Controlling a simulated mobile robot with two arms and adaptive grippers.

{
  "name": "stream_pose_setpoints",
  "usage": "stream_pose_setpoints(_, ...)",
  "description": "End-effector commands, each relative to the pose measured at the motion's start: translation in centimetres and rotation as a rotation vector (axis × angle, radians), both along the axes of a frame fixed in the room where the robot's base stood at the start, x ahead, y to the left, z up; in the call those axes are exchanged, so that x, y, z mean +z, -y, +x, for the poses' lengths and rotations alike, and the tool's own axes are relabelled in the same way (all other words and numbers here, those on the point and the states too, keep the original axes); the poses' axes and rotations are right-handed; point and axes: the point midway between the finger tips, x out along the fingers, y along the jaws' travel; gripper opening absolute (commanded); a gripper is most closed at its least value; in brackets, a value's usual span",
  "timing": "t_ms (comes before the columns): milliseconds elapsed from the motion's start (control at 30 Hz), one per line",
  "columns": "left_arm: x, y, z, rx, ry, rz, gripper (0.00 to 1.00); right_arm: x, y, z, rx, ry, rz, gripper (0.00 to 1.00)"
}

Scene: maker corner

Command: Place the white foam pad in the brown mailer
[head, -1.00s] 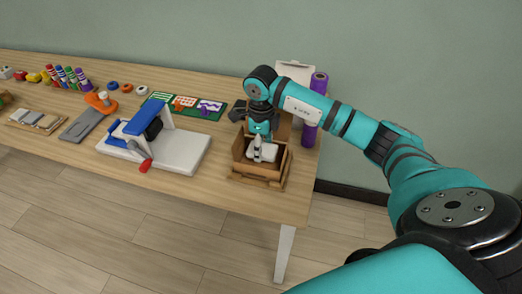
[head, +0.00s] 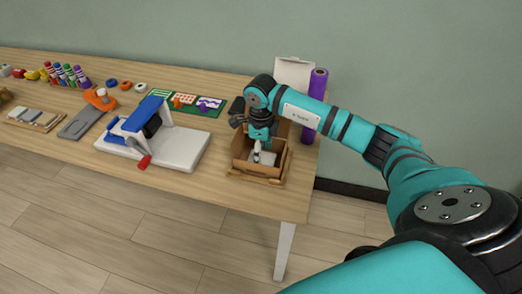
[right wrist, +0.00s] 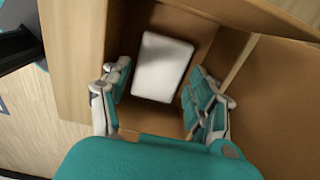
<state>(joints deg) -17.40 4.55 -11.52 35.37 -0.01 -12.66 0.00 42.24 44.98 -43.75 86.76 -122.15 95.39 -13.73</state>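The brown mailer (head: 272,171) is an open cardboard box near the right end of the table, with its flaps spread. The white foam pad (right wrist: 162,67) lies flat inside it, on or close to its floor in the right wrist view. A part of the pad (head: 267,159) also shows over the box rim in the head view. My right gripper (right wrist: 160,88) reaches down into the box, its fingers open and apart on either side of the pad, with gaps to it. In the head view the gripper (head: 257,155) partly hides the pad. My left gripper is not in view.
A white-based press with a blue arm and red handle (head: 165,147) stands left of the box. A purple roll (head: 315,100) and a white panel (head: 292,73) are behind it. A green mat (head: 190,104) with cards lies at the back. The table's front edge is close to the box.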

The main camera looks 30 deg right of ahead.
Motion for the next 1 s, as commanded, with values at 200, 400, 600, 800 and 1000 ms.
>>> stream_pose_setpoints(200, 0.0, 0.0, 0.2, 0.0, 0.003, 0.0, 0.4, 0.0, 0.0, 0.0, 0.0, 0.0, 0.0, 0.63)
stream_pose_setpoints(400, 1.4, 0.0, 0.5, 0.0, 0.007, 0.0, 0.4, 1.5, 0.0, 0.0, 0.0, 0.0, 0.0, 0.63)
stream_pose_setpoints(600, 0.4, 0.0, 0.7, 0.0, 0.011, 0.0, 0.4, 5.1, 0.0, 0.2, 0.001, 0.007, -0.001, 0.63)
stream_pose_setpoints(800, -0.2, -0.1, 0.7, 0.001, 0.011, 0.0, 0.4, 9.6, 0.0, 0.2, 0.0, 0.006, 0.0, 0.63)
stream_pose_setpoints(1000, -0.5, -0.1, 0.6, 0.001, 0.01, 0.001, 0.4, 12.4, 0.0, 0.1, 0.0, 0.002, 0.001, 0.63)
